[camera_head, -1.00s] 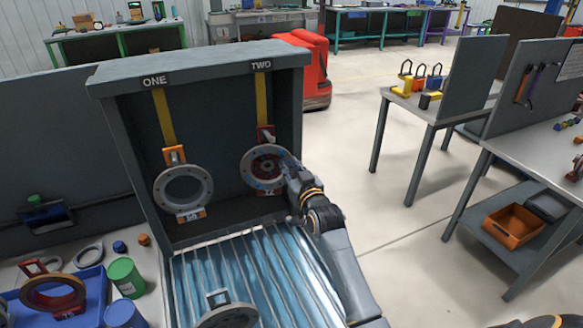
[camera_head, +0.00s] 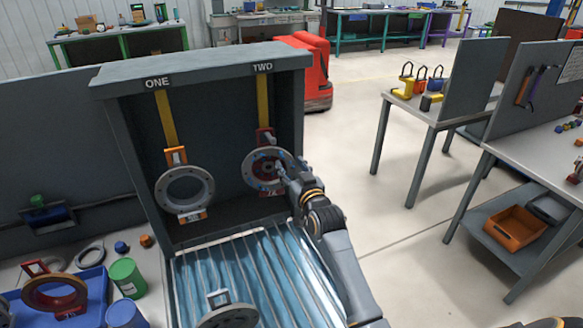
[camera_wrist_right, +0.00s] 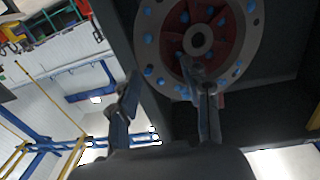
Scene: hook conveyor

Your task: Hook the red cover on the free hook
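A grey-rimmed disc with a red centre (camera_head: 256,156), likely the red cover, hangs at the red holder under the strap marked TWO. It also shows large in the right wrist view (camera_wrist_right: 165,58), with blue spots around its rim. My right gripper (camera_head: 280,174) is at the disc's lower right edge, partly in front of it. In the right wrist view its fingers (camera_wrist_right: 165,95) are spread with nothing between them; I cannot tell if one touches the disc. A grey ring (camera_head: 160,200) hangs under the strap marked ONE. My left gripper is out of view.
A dark red ring (camera_head: 38,300) lies in a blue bin (camera_head: 100,284) at lower left, beside a green can (camera_head: 127,280). Another grey ring (camera_head: 228,318) is at the bottom, over the slatted bluish surface (camera_head: 240,270). Open floor lies to the right.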

